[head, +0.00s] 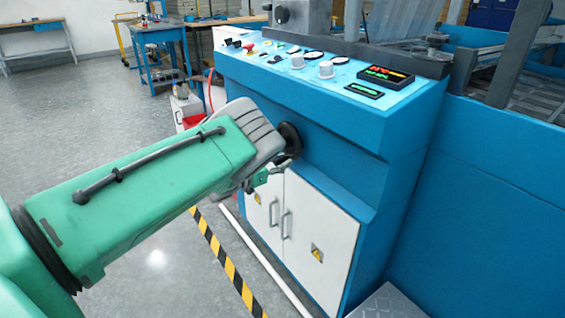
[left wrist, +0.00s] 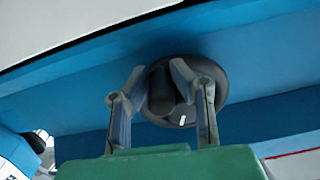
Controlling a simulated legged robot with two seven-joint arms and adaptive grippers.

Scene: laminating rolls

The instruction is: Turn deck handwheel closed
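The deck handwheel (head: 290,139) is a dark, round wheel on the blue front face of the machine, below the control panel. In the left wrist view the dark wheel (left wrist: 185,108) has a dark cylindrical knob (left wrist: 160,95) standing out from it. My left gripper (head: 272,172) is at the wheel in the head view, and my wrist hides part of the wheel. In the left wrist view the fingers (left wrist: 157,70) stand on either side of the knob. Whether they press on it cannot be told. My right gripper is not in view.
The blue machine (head: 415,150) carries a panel with knobs and lit displays (head: 387,75). White cabinet doors (head: 305,225) with handles lie below the wheel. A yellow-black floor stripe (head: 228,265) runs beside them. Open grey floor (head: 90,125) lies to the left.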

